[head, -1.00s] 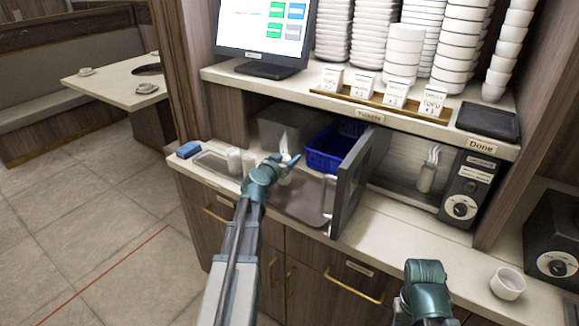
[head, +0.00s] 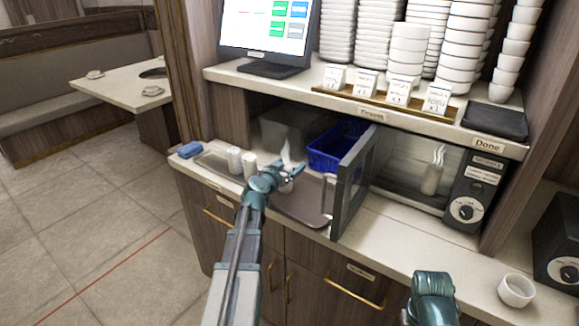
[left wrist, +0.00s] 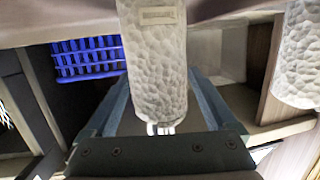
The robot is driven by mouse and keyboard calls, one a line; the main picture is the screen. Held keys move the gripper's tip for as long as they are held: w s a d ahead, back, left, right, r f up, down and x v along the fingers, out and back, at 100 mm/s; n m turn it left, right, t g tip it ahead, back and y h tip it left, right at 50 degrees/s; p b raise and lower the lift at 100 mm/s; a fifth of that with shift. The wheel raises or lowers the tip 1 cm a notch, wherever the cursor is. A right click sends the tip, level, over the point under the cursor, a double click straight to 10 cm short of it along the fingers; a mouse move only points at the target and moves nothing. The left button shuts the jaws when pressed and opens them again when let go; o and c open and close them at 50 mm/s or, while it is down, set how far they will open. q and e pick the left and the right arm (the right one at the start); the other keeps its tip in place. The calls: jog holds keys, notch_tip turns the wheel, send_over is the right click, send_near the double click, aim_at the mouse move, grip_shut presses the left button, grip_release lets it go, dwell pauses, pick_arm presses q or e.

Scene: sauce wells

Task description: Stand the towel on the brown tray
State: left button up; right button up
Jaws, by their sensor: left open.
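A white, bumpy rolled towel (left wrist: 155,65) with a small label lies between the fingers of my left gripper (left wrist: 155,100) in the left wrist view. The fingers are open on both sides of it. In the head view my left gripper (head: 289,174) is over the brown tray (head: 308,208) on the counter, and it hides most of this towel. The towel looks upright at the tray; its contact with the tray is not clear. My right arm shows at the lower right of the head view, but its fingers do not.
Two more white towels (head: 234,160) stand on a tray (head: 212,162) at the left, near a blue sponge (head: 189,149). A blue basket (head: 325,155) is behind the brown tray. An open dark door (head: 350,182) stands close on the right.

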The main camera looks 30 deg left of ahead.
pick_arm(q)
jog(key=shift+r, duration=0.15)
jog(key=p+v, duration=0.2)
jog(key=v, duration=1)
jog(key=shift+p, duration=0.3)
